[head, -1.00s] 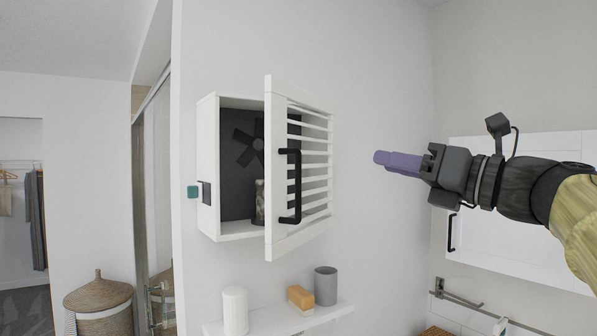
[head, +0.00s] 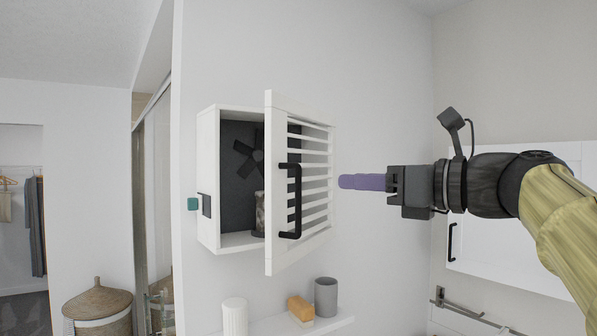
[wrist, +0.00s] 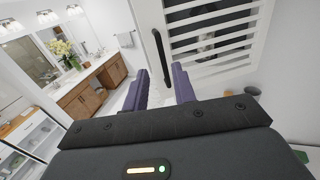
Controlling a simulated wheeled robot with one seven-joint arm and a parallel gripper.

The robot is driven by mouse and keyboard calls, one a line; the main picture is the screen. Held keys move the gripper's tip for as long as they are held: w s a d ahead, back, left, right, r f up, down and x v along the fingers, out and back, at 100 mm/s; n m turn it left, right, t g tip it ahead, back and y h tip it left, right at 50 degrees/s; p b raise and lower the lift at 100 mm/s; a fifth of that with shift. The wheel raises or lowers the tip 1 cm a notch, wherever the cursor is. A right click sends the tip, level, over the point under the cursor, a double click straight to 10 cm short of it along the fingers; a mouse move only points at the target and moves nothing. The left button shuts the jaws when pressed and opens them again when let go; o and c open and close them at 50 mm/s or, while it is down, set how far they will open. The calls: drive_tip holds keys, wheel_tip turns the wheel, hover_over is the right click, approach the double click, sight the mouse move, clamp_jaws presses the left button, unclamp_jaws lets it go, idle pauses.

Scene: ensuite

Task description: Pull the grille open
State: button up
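The grille (head: 270,185) is a white slatted door on a small wall box (head: 208,180). It stands ajar, showing the dark inside of the box. A black upright bar handle (head: 297,200) is on its frame; the handle also shows in the wrist view (wrist: 161,56), just beyond the fingers. My gripper (head: 342,182) has purple fingers and is to the right of the handle in the head view, pointing at the grille and apart from the handle. In the wrist view my gripper (wrist: 160,82) has its fingers spread with nothing between them.
A fan (head: 248,158) and a stone-like figure (head: 260,212) are inside the box. A white cabinet (head: 500,262) hangs on the right wall.

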drive_tip(key=p+x, duration=0.4)
drive_tip(key=x, duration=0.8)
drive_tip(key=shift+w+p, duration=0.2)
drive_tip(key=shift+p, duration=0.1)
drive_tip(key=shift+s, duration=0.1)
clamp_jaws()
